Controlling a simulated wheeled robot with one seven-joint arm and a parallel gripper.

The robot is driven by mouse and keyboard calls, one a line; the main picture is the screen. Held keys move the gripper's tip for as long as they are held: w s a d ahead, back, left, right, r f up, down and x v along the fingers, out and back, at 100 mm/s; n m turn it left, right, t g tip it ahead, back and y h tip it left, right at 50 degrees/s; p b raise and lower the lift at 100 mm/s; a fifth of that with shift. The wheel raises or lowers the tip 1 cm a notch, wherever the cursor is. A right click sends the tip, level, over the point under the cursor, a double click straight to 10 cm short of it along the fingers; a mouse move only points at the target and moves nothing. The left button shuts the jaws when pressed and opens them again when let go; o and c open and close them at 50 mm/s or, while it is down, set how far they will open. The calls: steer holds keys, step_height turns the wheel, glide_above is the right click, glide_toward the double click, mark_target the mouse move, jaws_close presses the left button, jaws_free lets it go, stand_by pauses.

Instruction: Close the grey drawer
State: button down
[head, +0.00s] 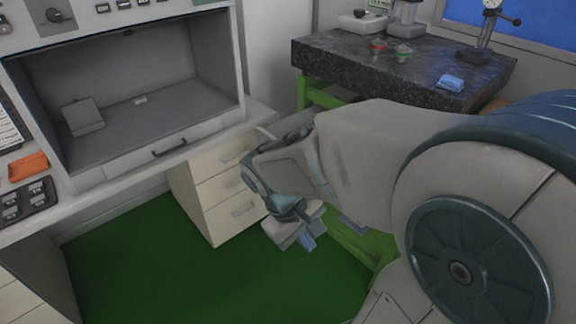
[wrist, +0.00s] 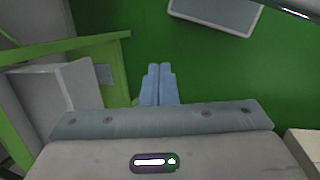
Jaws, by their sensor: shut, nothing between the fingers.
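A grey, open-fronted compartment (head: 205,92) is in the bench unit at the upper left of the head view. A grey front panel with a dark bar handle (head: 170,148) runs along its lower edge. I cannot tell for sure how far this front is pulled out. A small grey block and a little pale piece lie inside. My gripper (head: 308,243) is to the right of and below the handle, apart from it, pointing down over the green floor. Its blue fingers are together and empty, as the wrist view also shows (wrist: 159,72). The wrist view does not show the compartment.
A pale drawer cabinet (head: 222,196) stands under the bench, left of my gripper. A dark stone table (head: 400,70) on a green frame, with instruments on it, is behind my arm. An orange tray (head: 28,166) lies at the far left. Green floor (head: 190,275) is clear below.

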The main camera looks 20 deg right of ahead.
steer(key=w+f+n+t+h+b, duration=0.4)
steer(key=w+f+n+t+h, duration=0.3)
steer(key=w+f+n+h, duration=0.9)
steer(key=w+d+r+n+y, duration=0.1)
steer(key=w+d, duration=0.1)
steer(key=d, duration=0.4)
steer(key=w+d+r+n+y, duration=0.1)
steer(key=w+d+r, duration=0.1)
steer(key=d, duration=0.5)
steer(key=shift+d+r+y+p, duration=0.3)
steer(key=shift+p, duration=0.15)
steer(key=shift+w, duration=0.15)
